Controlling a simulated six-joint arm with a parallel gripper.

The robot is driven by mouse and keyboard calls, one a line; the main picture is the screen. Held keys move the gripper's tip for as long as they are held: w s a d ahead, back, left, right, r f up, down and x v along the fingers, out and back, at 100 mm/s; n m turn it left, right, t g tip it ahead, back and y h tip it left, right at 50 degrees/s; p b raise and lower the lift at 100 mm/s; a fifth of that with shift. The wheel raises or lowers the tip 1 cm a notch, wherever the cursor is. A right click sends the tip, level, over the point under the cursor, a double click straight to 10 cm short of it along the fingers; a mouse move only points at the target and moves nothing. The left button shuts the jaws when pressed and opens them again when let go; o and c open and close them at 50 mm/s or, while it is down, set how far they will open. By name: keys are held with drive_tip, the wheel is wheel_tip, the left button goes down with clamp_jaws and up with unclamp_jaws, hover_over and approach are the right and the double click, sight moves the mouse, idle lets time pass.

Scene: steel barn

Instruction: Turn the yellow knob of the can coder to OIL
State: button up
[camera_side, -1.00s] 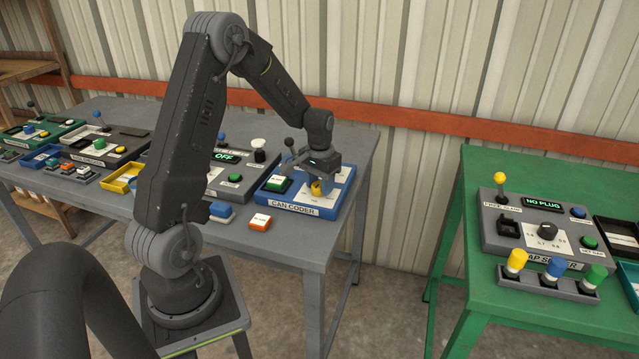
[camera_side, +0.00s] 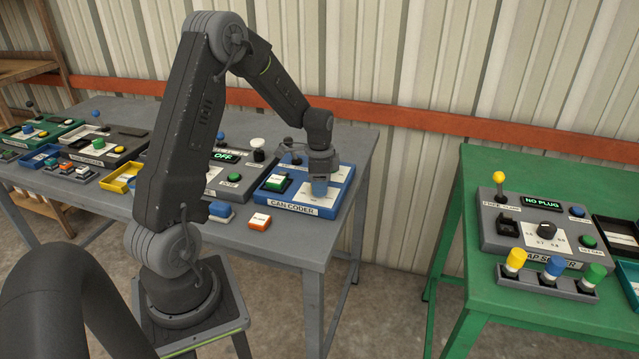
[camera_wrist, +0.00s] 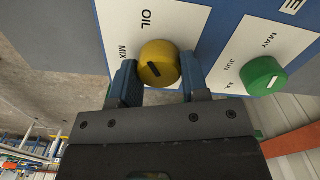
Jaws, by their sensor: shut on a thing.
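The can coder is a blue box (camera_side: 338,197) with white label plates, on the grey table. In the wrist view, its yellow knob (camera_wrist: 159,58) sits between the two blue finger pads of my gripper (camera_wrist: 158,80), which is shut on the knob's sides. A short dark mark runs diagonally on the knob; I cannot tell for sure which word it points to. The word OIL (camera_wrist: 147,18) is printed above the knob and MIX (camera_wrist: 122,51) to its left. Any other words are hidden. In the side view my gripper (camera_side: 320,188) points down and hides the knob.
A green knob (camera_wrist: 264,76) with month labels is right of the yellow one in the wrist view. An orange-and-white block (camera_side: 260,221) lies in front. A green table (camera_side: 482,263) stands apart at right.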

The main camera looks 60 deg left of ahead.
drive_tip(key=shift+m, duration=0.7)
drive_tip(key=o, duration=0.9)
wheel_tip(320, 180, up, 14)
drive_tip(key=shift+f, duration=0.1)
